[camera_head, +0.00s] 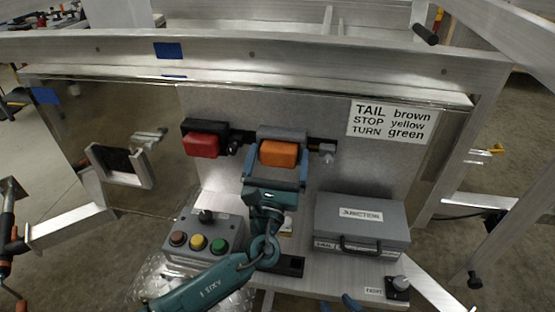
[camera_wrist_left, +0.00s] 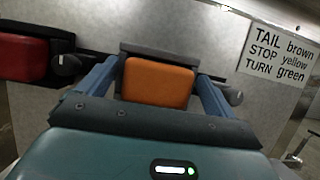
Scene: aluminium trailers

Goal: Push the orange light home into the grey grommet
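The orange light (camera_head: 278,153) sits in front of the grey grommet (camera_head: 282,133) on the upright metal panel. The grommet's top edge shows above the light; how deep the light sits in it is hidden. My left gripper (camera_head: 277,168) has one blue finger along each side of the light and appears shut on it. In the left wrist view the light (camera_wrist_left: 158,83) lies between both fingertips, with the grommet (camera_wrist_left: 150,50) behind. Of my right gripper (camera_head: 338,303), only blue finger parts seem to show at the bottom edge.
A red light (camera_head: 201,146) in a black mount is left of the grommet. A grey junction box (camera_head: 362,220) stands right on the shelf, a button box (camera_head: 204,240) left. A wire-colour sign (camera_head: 392,121) is at upper right.

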